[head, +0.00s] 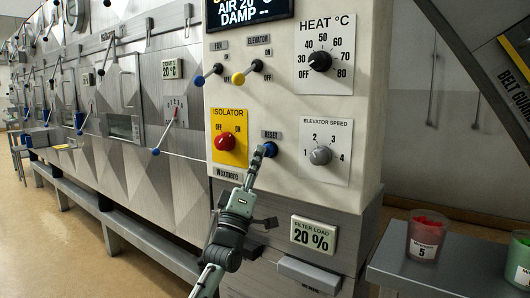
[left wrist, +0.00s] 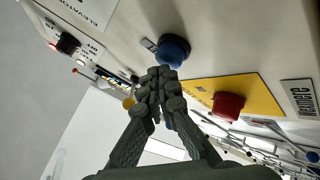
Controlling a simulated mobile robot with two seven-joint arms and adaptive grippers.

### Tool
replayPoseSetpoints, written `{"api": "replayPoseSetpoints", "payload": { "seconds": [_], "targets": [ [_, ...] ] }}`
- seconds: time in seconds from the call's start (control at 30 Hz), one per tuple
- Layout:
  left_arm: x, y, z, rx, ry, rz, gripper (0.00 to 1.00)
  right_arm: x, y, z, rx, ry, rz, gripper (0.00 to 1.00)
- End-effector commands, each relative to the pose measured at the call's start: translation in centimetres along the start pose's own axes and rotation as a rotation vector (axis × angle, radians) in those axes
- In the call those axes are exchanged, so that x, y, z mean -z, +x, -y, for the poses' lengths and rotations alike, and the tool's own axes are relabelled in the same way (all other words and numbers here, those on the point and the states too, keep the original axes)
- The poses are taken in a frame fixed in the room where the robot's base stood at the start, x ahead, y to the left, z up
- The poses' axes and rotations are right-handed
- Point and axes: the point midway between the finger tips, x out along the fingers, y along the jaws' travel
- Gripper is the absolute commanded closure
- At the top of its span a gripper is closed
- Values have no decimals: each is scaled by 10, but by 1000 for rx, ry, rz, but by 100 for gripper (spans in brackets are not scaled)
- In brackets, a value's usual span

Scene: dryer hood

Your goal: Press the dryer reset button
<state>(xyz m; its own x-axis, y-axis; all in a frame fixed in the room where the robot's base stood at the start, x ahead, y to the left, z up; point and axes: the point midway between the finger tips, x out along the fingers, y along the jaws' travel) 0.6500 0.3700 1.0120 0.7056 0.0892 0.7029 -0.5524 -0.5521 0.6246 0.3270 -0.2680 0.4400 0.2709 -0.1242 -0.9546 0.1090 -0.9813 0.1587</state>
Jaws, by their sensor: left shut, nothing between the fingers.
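The blue reset button (head: 270,149) sits on the cream control panel (head: 285,185), just below the RESET label (head: 272,134). It also shows in the left wrist view as a round blue knob (left wrist: 173,50). My left gripper (head: 258,152) is shut and empty, with its fingertips at the left side of the button. In the left wrist view the closed fingertips (left wrist: 160,75) lie right by the button's edge. I cannot tell whether they touch it. My right gripper is in neither view.
The red isolator knob (head: 225,142) on its yellow plate is close to the left of the button. The elevator speed dial (head: 320,155) is to the right. Above are the fan lever (head: 208,75), elevator lever (head: 247,73) and heat dial (head: 319,61). A table with cups (head: 424,238) stands lower right.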

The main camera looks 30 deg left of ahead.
Motion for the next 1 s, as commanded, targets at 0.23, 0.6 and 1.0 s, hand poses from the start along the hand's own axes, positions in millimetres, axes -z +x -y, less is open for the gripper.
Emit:
{"api": "replayPoseSetpoints", "payload": {
  "seconds": [0.23, 0.6, 1.0],
  "targets": [
    [-2, 2, 2, 0, 0, 0, 100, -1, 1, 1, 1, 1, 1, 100],
    [-4, 5, 4, 0, 0, 0, 100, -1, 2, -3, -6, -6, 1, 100],
    [-6, 9, 6, 0, 0, 0, 100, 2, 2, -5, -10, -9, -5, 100]
  ]
}}
